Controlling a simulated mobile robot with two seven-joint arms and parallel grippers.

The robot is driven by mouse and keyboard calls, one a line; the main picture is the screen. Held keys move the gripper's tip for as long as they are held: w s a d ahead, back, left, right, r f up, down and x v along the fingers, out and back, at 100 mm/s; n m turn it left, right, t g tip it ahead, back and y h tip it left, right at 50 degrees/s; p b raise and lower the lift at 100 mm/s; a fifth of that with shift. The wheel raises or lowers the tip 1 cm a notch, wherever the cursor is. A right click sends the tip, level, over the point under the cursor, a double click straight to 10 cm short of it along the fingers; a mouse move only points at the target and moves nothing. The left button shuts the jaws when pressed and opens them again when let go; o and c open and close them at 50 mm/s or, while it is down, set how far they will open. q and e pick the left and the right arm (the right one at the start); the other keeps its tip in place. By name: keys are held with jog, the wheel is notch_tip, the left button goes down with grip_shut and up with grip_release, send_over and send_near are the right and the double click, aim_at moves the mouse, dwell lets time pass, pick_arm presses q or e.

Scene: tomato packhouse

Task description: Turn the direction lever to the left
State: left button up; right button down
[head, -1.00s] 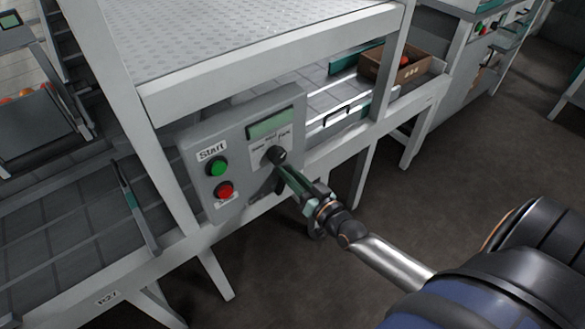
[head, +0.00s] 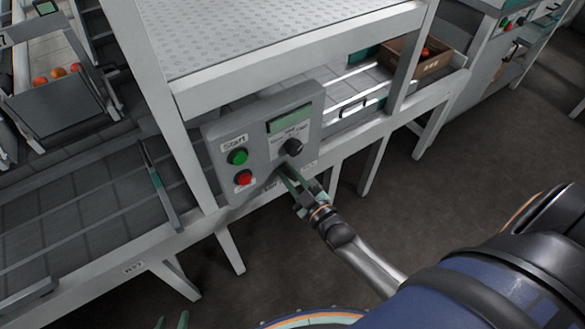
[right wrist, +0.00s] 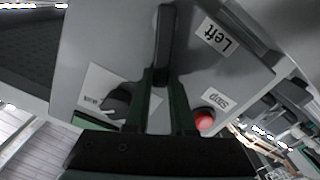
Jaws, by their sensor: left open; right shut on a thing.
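The direction lever (right wrist: 165,42) is a dark bar on the grey control panel (right wrist: 95,45). In the right wrist view it stretches from between my fingers toward the top edge, with a "Left" label (right wrist: 221,36) to its right. My right gripper (right wrist: 164,85) is shut on the lever. In the head view my right gripper (head: 286,174) is at the panel's lower edge, below the black knob, and mostly hides the lever. My left gripper (head: 172,321) is open and empty, with only its green fingertips showing at the bottom edge.
On the panel are a green start button (head: 237,157), a red stop button (head: 243,178), a black knob (head: 292,147) and a display (head: 290,118). The panel hangs on a white conveyor frame (head: 185,150). A cardboard box (head: 405,66) stands behind. The floor at right is open.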

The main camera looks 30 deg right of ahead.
jog(key=shift+a+f+n, duration=0.15)
jog(key=shift+a+n, duration=0.1)
jog(key=shift+n, duration=0.25)
jog(key=c, duration=0.8)
grip_release()
jog(key=shift+o, duration=0.2)
jog(key=shift+s, duration=0.1)
jog(key=s, duration=1.2)
jog(key=shift+s+d+p, duration=0.2)
jog(key=shift+d+p, duration=0.25)
